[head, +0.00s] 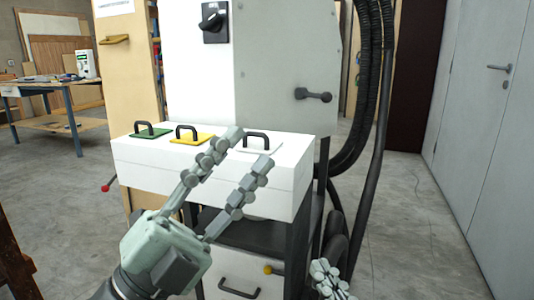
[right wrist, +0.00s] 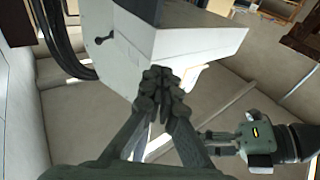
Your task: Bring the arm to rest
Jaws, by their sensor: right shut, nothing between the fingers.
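My left gripper (head: 250,149) is in the middle of the head view, its two jointed fingers spread apart with nothing between them. It appears in front of the white-topped workbench (head: 290,190), its fingertips overlapping the top in the picture. My right gripper (head: 325,270) shows low in the head view, right of the bench front, partly cut off by the bottom edge. In the right wrist view my right gripper (right wrist: 162,78) has its fingers together and holds nothing. That view also shows my left gripper (right wrist: 222,142) at the lower right.
Green (head: 152,134), yellow (head: 190,140) and white (head: 254,150) handled plates lie on the bench top. A machine panel (head: 285,60) with a lever handle (head: 313,96) rises behind. Thick black hoses (head: 375,100) hang at its right. Floor is clear towards the grey doors (head: 490,110).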

